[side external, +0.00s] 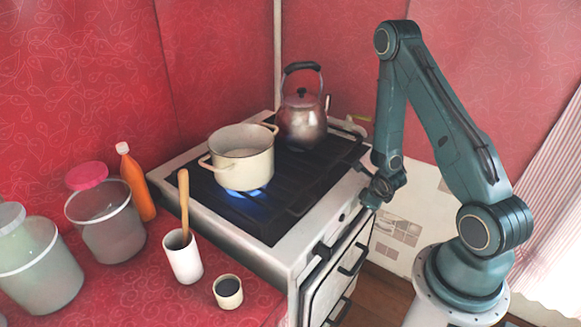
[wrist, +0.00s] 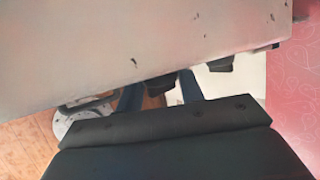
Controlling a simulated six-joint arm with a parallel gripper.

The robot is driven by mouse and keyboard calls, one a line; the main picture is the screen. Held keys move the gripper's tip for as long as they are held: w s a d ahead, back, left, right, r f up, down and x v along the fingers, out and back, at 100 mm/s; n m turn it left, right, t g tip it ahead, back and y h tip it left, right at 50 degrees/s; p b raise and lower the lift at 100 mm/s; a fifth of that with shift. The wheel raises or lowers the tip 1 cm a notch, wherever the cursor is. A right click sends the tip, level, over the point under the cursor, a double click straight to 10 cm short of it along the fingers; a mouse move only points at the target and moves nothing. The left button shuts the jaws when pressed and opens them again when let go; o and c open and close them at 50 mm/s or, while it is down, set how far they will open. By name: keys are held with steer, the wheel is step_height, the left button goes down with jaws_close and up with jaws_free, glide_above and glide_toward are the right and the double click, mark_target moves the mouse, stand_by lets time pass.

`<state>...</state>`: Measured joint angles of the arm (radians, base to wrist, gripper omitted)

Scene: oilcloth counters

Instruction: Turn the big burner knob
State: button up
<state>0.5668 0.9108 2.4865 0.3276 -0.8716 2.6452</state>
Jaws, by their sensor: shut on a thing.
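The white stove (side external: 223,232) stands in the middle of the side view, with its front face toward my arm. My gripper (side external: 369,196) is at the right part of that front face. In the wrist view my gripper's two blue-grey fingers (wrist: 160,93) reach up to the stove's underside-looking pale panel (wrist: 130,45). A dark knob (wrist: 161,82) sits between them, and the gripper is shut on it. Another dark knob (wrist: 221,62) is just to the right, outside the fingers. The held knob is hidden by my gripper in the side view, so its turn angle cannot be read.
A cream pot (side external: 242,160) stands over a lit blue flame (side external: 245,203). A metal kettle (side external: 302,122) is behind it. A utensil cup (side external: 183,257), small cup (side external: 228,292), orange bottle (side external: 137,187) and jars crowd the red counter at left. Oven handles (side external: 352,262) project below the knobs.

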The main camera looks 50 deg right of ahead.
steer(key=o, duration=1)
steer(key=shift+d+y, duration=0.2)
steer(key=shift+y, duration=0.6)
